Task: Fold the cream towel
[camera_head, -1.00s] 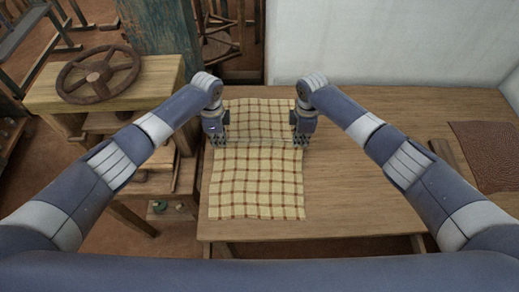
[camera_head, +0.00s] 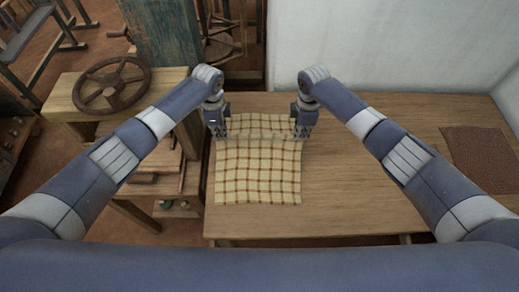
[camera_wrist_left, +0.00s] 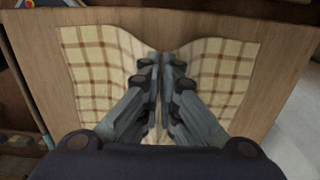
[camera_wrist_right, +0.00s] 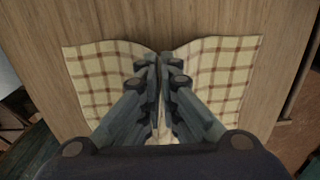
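The cream towel (camera_head: 258,172) has a brown check and lies on the wooden table. Its near part is fairly flat, with a raised crease across it between my grippers; a shorter part (camera_head: 260,124) lies beyond. My left gripper (camera_head: 218,133) is shut on the towel at its left side. In the left wrist view the cloth (camera_wrist_left: 90,65) bunches between the closed fingers (camera_wrist_left: 160,60). My right gripper (camera_head: 301,134) is shut on the towel at its right side. In the right wrist view the cloth (camera_wrist_right: 105,75) gathers at the closed fingertips (camera_wrist_right: 160,60).
The wooden table (camera_head: 370,205) is bare to the right of the towel and in front of it. A dark brown mat (camera_head: 482,160) lies at the far right. A lower stand with a wooden wheel (camera_head: 112,86) is at the left. A white wall (camera_head: 380,50) rises behind the table.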

